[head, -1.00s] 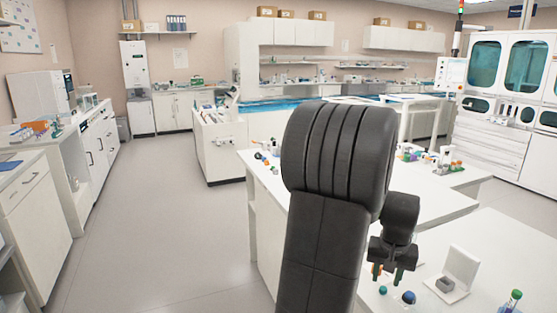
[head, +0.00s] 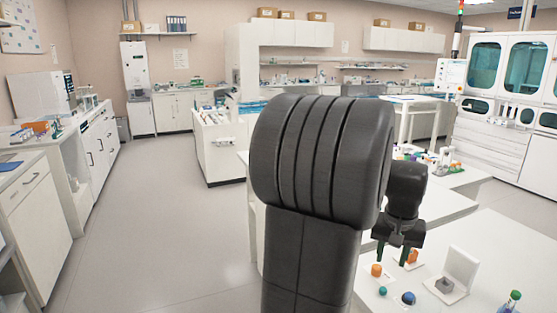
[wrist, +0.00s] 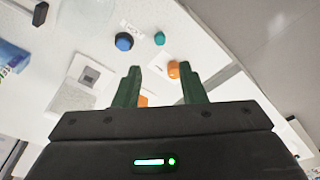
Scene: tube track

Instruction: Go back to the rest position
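My gripper (head: 391,254) hangs above the white bench at the lower right of the head view. In the wrist view, its two green fingers (wrist: 161,88) are spread apart with a clear gap, and nothing is gripped between them. An orange piece (head: 376,269) lies on the bench; it shows near the right finger in the wrist view (wrist: 173,69). A second orange piece (wrist: 143,100) is partly hidden by the gripper body. My dark arm covers much of the bench in the head view.
A blue knob (head: 408,298) and a smaller teal one (head: 383,291) are on the bench near the gripper. A white stand with a grey block (head: 445,285) is to their right. A green-capped tube (head: 514,296) stands farther right. The floor at left (head: 165,230) is clear.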

